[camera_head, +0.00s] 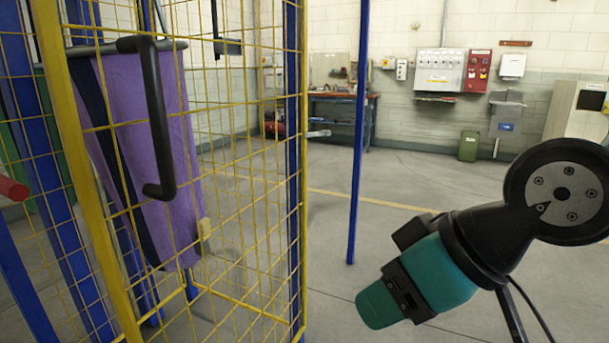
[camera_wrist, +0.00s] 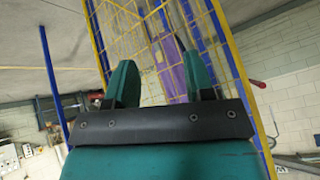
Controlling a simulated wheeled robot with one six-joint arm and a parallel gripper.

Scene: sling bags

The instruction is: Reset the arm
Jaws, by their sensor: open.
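My gripper (camera_head: 378,304) is at the lower right in the head view, on my teal and black arm. It points down and left, toward the front of the yellow mesh cage, with free space between. In the wrist view both teal fingers of my gripper (camera_wrist: 162,88) stand apart with nothing between them. A purple sling bag (camera_head: 150,150) with a dark stripe hangs from a grey bar behind the mesh at the left. Part of the purple bag (camera_wrist: 171,65) also shows beyond the fingers in the wrist view.
The yellow mesh door (camera_head: 240,170) has a black handle (camera_head: 158,115). A blue post (camera_head: 359,140) stands between the cage and my arm. A workbench (camera_head: 340,112), a green bin (camera_head: 468,146) and wall boxes are at the back. The middle floor is clear.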

